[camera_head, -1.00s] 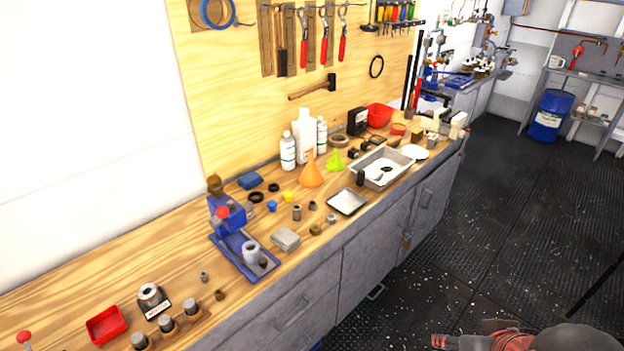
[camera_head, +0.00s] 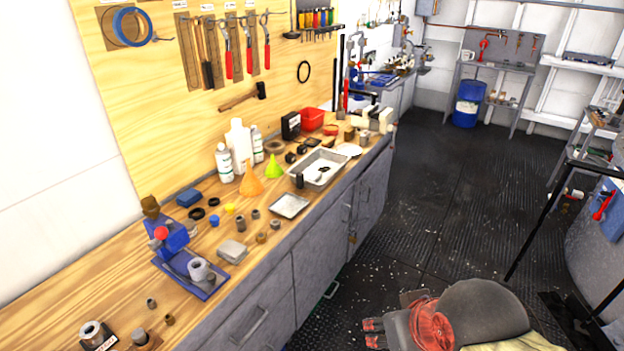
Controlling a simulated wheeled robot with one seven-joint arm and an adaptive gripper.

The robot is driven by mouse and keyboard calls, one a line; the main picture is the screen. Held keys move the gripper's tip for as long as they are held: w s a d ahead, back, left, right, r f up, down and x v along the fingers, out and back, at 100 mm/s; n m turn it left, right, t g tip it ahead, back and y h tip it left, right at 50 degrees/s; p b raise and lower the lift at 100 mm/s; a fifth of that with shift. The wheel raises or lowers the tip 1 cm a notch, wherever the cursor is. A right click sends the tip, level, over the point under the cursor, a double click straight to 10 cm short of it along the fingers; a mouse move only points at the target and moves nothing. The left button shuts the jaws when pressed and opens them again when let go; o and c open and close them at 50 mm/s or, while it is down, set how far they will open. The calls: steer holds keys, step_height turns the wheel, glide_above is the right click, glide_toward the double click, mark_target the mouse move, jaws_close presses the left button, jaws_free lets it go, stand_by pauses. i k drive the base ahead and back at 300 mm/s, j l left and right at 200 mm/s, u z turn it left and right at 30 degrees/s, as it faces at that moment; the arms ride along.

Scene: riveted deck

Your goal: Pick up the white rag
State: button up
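I cannot make out a white rag for certain. A flat white piece (camera_head: 348,150) lies on the workbench past the metal basin; it is too small to tell whether it is cloth. My gripper (camera_head: 373,333) is low in the picture, over the dark floor to the right of the bench. Its two fingertips show apart with nothing between them. It is well away from the flat white piece.
The wooden-topped workbench (camera_head: 95,287) holds a blue vise (camera_head: 178,240), white bottles (camera_head: 240,147), funnels, a metal basin (camera_head: 338,170) and small parts. A blue drum (camera_head: 467,98) stands at the back. The floor (camera_head: 455,185) between is open; a black railing rises at right.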

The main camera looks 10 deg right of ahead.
mark_target(315, 176)
steer(key=i+l, duration=0.15)
steer(key=i, duration=0.4)
steer(key=i+l, duration=0.2)
steer(key=i, duration=0.35)
steer(key=i+l+u, duration=0.1)
steer(key=i, duration=0.45)
steer(key=i+l, duration=0.25)
steer(key=i, duration=0.25)
